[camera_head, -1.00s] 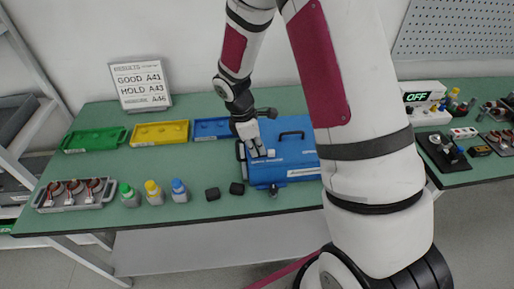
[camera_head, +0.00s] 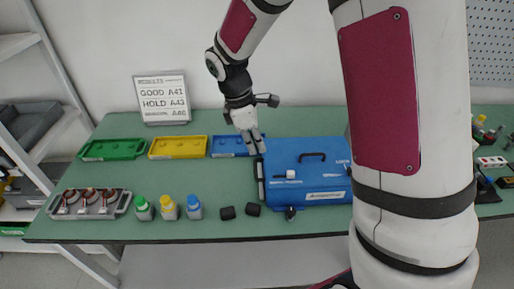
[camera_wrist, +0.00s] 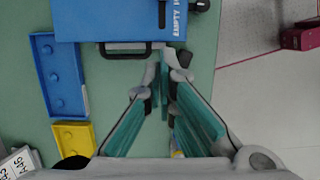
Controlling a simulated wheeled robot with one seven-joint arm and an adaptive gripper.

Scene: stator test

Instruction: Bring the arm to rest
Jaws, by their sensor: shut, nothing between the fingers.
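My gripper (camera_head: 257,146) is shut and empty. In the head view it hangs from my arm above the bench, at the left rear corner of the blue case (camera_head: 322,185). In the wrist view its fingertips (camera_wrist: 165,62) meet close beside the case (camera_wrist: 120,20) and its dark handle. I cannot tell whether the fingers touch the case. My upper arm covers the right part of the head view and hides the bench behind it.
On the green bench (camera_head: 150,222) stand a green tray (camera_head: 112,150), a yellow tray (camera_head: 178,147), a blue tray (camera_head: 228,146), a grey rack (camera_head: 90,203), several bottles (camera_head: 168,208) and two black blocks (camera_head: 228,213). A results sign (camera_head: 162,98) stands behind.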

